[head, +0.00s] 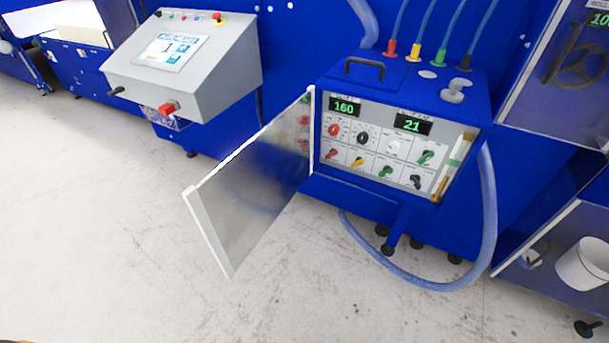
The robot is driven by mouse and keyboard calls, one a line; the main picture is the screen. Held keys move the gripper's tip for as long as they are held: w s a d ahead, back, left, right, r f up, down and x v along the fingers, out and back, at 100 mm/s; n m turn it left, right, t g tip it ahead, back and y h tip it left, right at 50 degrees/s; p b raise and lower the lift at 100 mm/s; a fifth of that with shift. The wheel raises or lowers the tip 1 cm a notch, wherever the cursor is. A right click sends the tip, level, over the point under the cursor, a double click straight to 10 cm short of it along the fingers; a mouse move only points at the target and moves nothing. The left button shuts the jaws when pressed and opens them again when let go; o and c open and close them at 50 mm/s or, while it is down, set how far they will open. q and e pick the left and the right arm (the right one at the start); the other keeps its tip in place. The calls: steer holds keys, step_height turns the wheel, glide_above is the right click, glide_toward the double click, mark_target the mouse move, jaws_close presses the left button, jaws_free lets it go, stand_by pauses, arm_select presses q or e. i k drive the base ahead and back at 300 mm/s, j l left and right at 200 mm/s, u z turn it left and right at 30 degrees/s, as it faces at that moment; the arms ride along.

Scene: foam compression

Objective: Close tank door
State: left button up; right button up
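The tank door (252,190) is a clear, smoky panel with white edge strips. It stands wide open, swung out toward the lower left from the left side of the blue tank unit (345,190). Its free edge, a white strip (208,232), hangs over open floor. The uncovered control panel (395,150) shows green readouts "160" and "21" and several coloured knobs. Neither of my grippers is in view.
A grey console (185,60) with a screen and red button stands at the left. A pale blue hose (488,200) loops at the right of the tank. A white bucket (583,265) sits at the far right. The floor (110,240) in front is clear.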

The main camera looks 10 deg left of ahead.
mark_target(234, 206)
steer(key=j+z, duration=0.35)
steer(key=j, duration=0.15)
steer(key=j+z, duration=0.75)
steer(key=j, duration=0.3)
steer(key=k+j, duration=0.1)
steer(key=j, duration=0.65)
steer(key=k, duration=0.05)
